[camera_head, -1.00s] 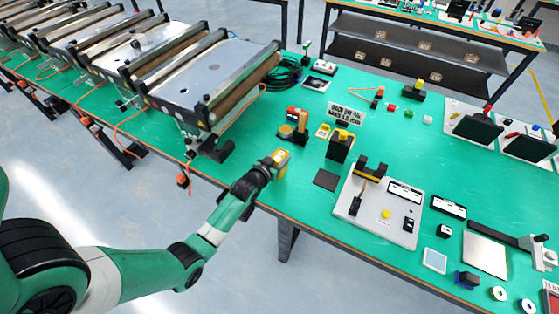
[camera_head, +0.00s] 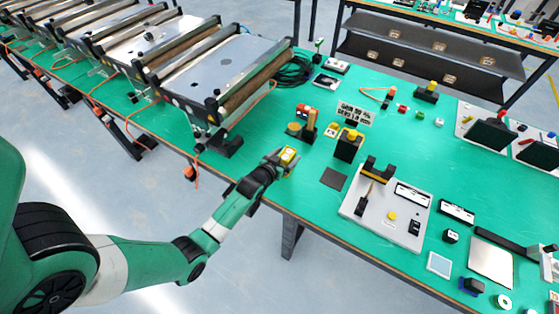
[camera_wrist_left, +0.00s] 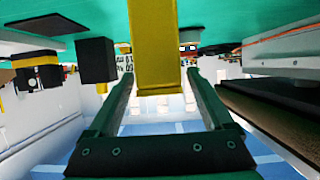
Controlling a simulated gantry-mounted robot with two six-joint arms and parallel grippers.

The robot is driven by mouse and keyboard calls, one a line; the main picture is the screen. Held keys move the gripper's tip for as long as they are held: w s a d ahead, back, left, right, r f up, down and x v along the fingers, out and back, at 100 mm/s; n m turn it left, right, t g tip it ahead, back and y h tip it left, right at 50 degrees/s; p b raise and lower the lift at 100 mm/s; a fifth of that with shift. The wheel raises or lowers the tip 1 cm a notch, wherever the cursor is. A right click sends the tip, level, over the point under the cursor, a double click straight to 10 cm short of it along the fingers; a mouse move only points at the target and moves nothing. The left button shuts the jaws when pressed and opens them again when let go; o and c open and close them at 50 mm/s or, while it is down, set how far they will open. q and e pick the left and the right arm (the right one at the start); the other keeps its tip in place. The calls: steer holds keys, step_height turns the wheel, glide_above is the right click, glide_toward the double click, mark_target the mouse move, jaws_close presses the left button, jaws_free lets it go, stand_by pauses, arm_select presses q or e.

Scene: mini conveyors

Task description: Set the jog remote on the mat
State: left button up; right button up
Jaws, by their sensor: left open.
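The jog remote (camera_head: 289,155) is a small yellow block at the table's front edge, left of the mat in the head view. My left gripper (camera_head: 286,158) is open, with its fingers around the remote. In the left wrist view the yellow remote (camera_wrist_left: 155,55) stands between the two green fingers (camera_wrist_left: 158,85), and its far end runs out of the picture. The mat (camera_head: 334,179) is a dark, bare square on the green table. A dark flat patch (camera_wrist_left: 45,25) at the wrist view's upper left looks like it. My right gripper is not in view.
A black holder with a yellow top (camera_head: 348,147) stands just behind the mat. A grey board with fixtures (camera_head: 384,232) lies to its right. The conveyor (camera_head: 225,70) is at the back left. A clear strip of table lies between remote and mat.

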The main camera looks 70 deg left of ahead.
arm_select(q)
steer(key=p+v, duration=0.3)
steer(key=v, duration=0.8)
steer(key=shift+s+d+r, duration=0.1)
steer(key=w+d+r+m+t+h, duration=0.1)
steer(key=w+d+r+t, duration=0.3)
steer(key=r, duration=0.8)
steer(key=w+d+r+m+t, duration=0.1)
steer(key=w+d+r+t, duration=0.15)
steer(key=w+r, duration=0.6)
steer(key=w+d+r+m+t+h, duration=0.1)
steer(key=w+d+r+t, duration=0.25)
steer(key=r, duration=1.05)
steer(key=s+d+r+m+t+h, duration=0.1)
steer(key=s+d+r+t+h, duration=0.1)
steer(key=d+r, duration=0.3)
steer(key=s+d+r+m+t+h, duration=0.2)
steer(key=s+d+r, duration=0.3)
steer(key=r, duration=0.8)
steer(key=s+d+r+m+t+h, duration=0.2)
steer(key=s+d+r+h, duration=0.1)
steer(key=r, duration=0.6)
steer(key=d+h, duration=0.1)
steer(key=d, duration=0.1)
steer(key=shift+s+d+r, duration=0.3)
steer(key=shift+s, duration=0.1)
steer(key=shift+r, duration=0.1)
